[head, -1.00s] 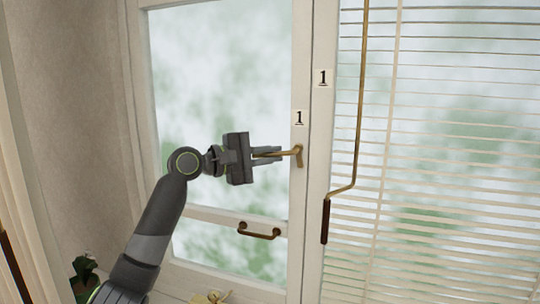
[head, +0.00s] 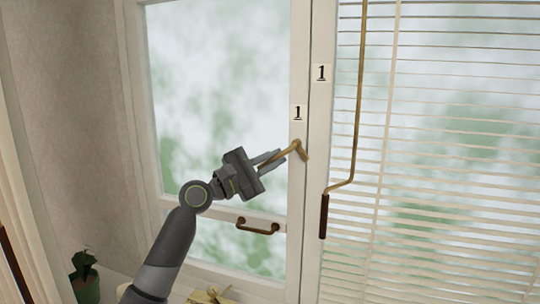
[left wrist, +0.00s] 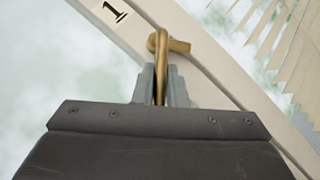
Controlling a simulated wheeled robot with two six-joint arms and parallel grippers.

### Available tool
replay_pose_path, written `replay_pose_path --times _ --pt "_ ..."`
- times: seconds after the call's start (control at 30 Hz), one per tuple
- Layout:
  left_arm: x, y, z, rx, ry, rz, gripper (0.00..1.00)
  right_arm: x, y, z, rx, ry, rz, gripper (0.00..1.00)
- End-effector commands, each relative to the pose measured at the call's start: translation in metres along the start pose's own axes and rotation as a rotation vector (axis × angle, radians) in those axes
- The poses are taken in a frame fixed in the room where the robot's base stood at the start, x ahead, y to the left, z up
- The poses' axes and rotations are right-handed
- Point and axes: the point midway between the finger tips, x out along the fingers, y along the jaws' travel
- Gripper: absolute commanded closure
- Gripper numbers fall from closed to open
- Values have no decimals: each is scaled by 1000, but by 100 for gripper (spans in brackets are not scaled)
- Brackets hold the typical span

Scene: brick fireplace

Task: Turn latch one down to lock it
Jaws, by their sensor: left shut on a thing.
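My right gripper is not in view.
A brass pull handle (head: 258,226) sits on the window's lower rail, below the gripper. A brass crank rod with a dark grip (head: 324,216) hangs to the right before the blinds (head: 440,150). A potted plant (head: 86,280) stands at lower left.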

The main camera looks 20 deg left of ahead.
Motion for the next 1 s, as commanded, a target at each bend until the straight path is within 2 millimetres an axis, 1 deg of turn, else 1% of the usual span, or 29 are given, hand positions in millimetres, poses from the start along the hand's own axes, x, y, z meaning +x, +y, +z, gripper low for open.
replay_pose_path --times 0.03,0.5,0.8,1.0 --pt "0 -5 -1 -36 -9 28 100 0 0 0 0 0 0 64" --pt "8 -30 1 -357 -97 328 100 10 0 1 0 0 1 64" --pt "16 -41 5 -537 -146 497 100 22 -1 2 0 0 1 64" --pt "20 -46 8 -622 -169 576 100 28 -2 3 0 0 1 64"
